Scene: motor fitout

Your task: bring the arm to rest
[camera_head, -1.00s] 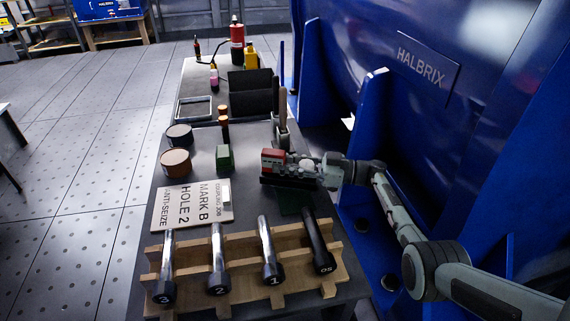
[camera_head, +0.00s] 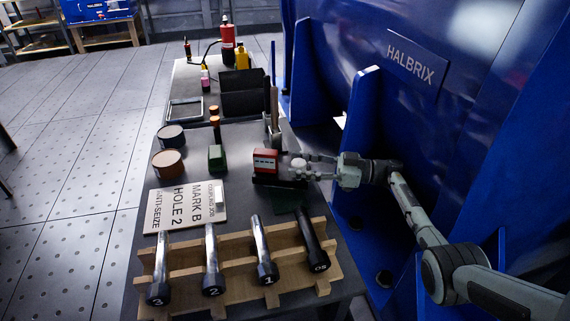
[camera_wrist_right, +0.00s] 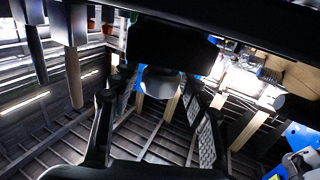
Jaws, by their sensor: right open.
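My right gripper (camera_head: 309,167) is open and points left over the right edge of the dark bench (camera_head: 235,137). Its fingertips are close to a small pale round piece (camera_head: 298,163) beside the red and white block (camera_head: 265,161); whether they touch it I cannot tell. The block sits on a dark base. In the right wrist view my two fingers (camera_wrist_right: 152,118) stand apart, with a rounded grey piece (camera_wrist_right: 160,80) beyond them. My right arm (camera_head: 417,212) reaches in from the lower right. My left gripper is not in view.
A wooden rack (camera_head: 183,276) holds several numbered tools at the front. A sign (camera_head: 186,206), a green block (camera_head: 216,158) and two round tins (camera_head: 168,163) lie left of the gripper. The blue HALBRIX machine (camera_head: 462,110) stands close on the right. Floor at left is clear.

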